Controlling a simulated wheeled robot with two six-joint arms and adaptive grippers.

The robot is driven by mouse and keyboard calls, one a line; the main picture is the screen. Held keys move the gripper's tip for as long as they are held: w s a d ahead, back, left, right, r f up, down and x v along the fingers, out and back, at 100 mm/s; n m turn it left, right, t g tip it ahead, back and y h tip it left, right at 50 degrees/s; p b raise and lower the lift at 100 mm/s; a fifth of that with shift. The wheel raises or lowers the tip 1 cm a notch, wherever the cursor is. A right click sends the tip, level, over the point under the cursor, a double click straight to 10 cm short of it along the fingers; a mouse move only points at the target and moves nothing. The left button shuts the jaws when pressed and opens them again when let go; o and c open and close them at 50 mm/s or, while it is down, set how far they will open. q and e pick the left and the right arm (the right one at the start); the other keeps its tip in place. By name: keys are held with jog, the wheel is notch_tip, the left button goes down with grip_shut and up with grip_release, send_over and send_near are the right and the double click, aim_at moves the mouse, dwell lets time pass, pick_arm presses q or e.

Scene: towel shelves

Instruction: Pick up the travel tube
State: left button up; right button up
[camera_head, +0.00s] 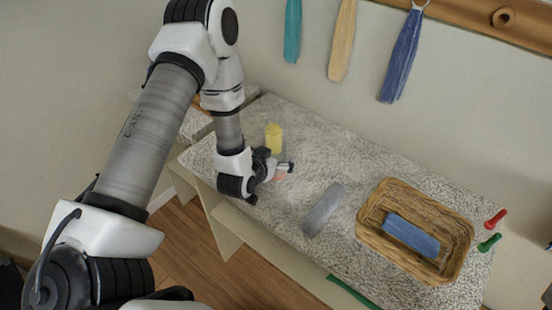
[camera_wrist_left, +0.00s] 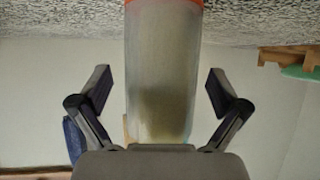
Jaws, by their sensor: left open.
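The travel tube (camera_wrist_left: 163,60) looks pale and whitish with an orange end. In the left wrist view it stands between the two fingers of my left gripper (camera_wrist_left: 160,88), with a gap on each side. Its orange end is against the speckled surface. My left gripper (camera_head: 272,177) is open and low over the left part of the shelf top. My right gripper is not in view.
A yellow cylinder (camera_head: 273,138) stands just behind the gripper. A grey roll (camera_head: 323,210) lies to the right on the speckled shelf top (camera_head: 330,165). A wicker basket (camera_head: 460,228) holds a blue folded towel (camera_head: 411,236). Red (camera_head: 495,218) and green (camera_head: 489,242) pegs are at the right.

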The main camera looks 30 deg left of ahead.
pick_arm(q)
jog(key=shift+a, duration=0.2)
jog(key=c, duration=0.5)
jog(key=shift+s, duration=0.1)
jog(key=c, duration=0.5)
jog(key=shift+d, duration=0.1)
jog(key=shift+c, duration=1.2)
jog(key=shift+d, duration=0.15)
